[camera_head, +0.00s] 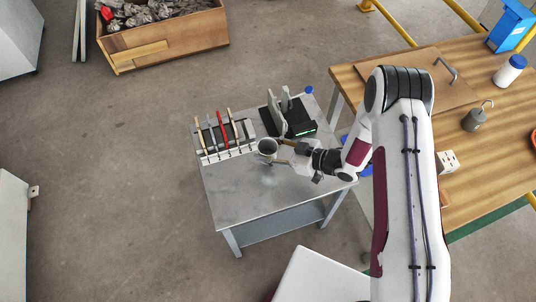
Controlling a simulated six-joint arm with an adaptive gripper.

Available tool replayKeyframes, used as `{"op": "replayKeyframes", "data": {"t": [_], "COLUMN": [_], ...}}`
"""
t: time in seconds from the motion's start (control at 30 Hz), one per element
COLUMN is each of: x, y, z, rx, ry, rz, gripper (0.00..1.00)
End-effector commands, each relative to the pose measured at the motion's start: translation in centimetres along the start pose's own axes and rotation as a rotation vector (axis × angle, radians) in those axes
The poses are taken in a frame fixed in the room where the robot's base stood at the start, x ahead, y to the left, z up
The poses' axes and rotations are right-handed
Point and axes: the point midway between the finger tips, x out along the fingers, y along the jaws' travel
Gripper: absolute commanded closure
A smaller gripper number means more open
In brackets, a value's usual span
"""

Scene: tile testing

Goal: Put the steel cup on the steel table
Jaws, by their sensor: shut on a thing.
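The steel cup (267,147) is a small grey cup with a dark opening, in the middle of the head view. My gripper (279,152) reaches in from the right and is shut on the cup. The cup looks upright, over the steel table (245,200), a grey metal-topped table with a lower shelf. I cannot tell whether the cup's base touches the table top or hangs just above it.
The table's front left is clear. A wooden workbench (480,185) is at right, and a wooden crate (190,35) of rubble lies behind.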

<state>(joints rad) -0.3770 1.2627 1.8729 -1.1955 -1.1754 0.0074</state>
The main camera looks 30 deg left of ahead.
Motion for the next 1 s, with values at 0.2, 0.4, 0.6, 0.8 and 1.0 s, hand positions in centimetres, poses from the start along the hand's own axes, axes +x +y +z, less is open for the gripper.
{"op": "replayKeyframes", "data": {"t": [0.2,0.4,0.6,0.8,1.0], "x": [0.0,0.2,0.9,1.5,1.6], "y": [0.0,0.0,0.0,0.0,0.0], "z": [0.0,0.5,2.2,3.6,3.8], "rx": [-0.001,0.0,0.0,-0.001,-0.001], "ry": [0.001,0.001,0.0,0.001,0.001], "rz": [0.0,0.0,0.0,0.001,0.001], "gripper": [0.82,0.82,0.82,0.82,0.82]}}
